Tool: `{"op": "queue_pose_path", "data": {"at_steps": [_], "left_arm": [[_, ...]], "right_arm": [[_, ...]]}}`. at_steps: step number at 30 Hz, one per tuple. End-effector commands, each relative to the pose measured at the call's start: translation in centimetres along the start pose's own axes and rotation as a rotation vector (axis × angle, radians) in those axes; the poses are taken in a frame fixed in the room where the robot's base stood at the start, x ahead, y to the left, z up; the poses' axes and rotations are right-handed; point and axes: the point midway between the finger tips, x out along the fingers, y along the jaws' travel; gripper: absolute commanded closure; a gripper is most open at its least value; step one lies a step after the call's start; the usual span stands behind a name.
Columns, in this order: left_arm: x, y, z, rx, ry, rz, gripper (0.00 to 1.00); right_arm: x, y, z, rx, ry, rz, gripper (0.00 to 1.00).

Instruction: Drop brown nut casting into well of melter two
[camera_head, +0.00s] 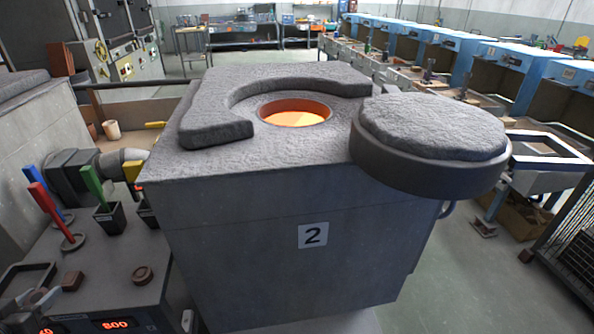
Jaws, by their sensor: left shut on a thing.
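Melter two (265,230) stands in the middle with a "2" plate on its front. Its well (295,113) is open and glows orange. My left gripper (45,298) is low at the left edge, by a dark square frame (22,268) on the bench. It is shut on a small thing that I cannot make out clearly. A brown ring-shaped piece with a hole (143,273) and a small brown block (72,282) lie on the bench to the right of the gripper. I cannot tell which piece is the nut casting. My right gripper is not in view.
The round lid (430,140) is swung off the well to the right. A raised curved wall (215,120) borders the well's left and back. Red, blue and green upright handles (92,185) stand on the bench (110,300) at left. Blue machines line the back right.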

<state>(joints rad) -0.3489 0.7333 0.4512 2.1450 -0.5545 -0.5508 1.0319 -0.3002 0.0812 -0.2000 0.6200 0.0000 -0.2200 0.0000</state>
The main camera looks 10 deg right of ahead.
Motion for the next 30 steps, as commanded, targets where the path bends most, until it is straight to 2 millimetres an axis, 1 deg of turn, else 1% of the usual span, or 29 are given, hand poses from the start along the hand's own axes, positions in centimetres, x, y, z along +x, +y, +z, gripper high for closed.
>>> {"op": "queue_pose_path", "data": {"at_steps": [9,11,14,17,18,20,21,23,24,26,27,29,30], "left_arm": [[0.0,0.2,0.2,-0.001,0.001,0.001,0.82],[0.1,0.8,0.6,-0.001,0.0,0.007,0.82],[0.3,3.0,1.9,0.011,-0.005,0.041,0.82],[0.7,7.0,3.4,0.037,-0.01,0.107,0.82],[0.8,9.1,3.9,0.051,-0.011,0.143,0.82],[1.1,12.5,4.3,0.074,-0.01,0.206,0.82],[1.1,15.0,4.5,0.091,-0.009,0.252,0.82],[1.0,18.8,4.5,0.115,-0.002,0.324,0.82],[0.9,21.2,4.3,0.133,0.001,0.375,0.82],[0.5,24.9,3.8,0.161,0.01,0.45,0.82],[0.1,27.2,3.5,0.18,0.014,0.501,0.82],[-0.5,30.5,2.7,0.209,0.022,0.576,0.82],[-1.1,32.5,2.3,0.229,0.026,0.625,0.82]], "right_arm": [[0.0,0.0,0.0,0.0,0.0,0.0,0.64],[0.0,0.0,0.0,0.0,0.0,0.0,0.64],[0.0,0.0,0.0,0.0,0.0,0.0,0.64],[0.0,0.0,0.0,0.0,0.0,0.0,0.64],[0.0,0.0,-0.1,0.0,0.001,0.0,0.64],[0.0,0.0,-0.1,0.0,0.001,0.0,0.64],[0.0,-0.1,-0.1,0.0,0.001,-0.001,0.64],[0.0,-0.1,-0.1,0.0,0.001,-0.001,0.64],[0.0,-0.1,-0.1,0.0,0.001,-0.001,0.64],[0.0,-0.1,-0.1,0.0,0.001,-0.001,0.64],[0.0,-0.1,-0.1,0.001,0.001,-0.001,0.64],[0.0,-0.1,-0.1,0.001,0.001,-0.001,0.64],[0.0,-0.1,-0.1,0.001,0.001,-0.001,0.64]]}}
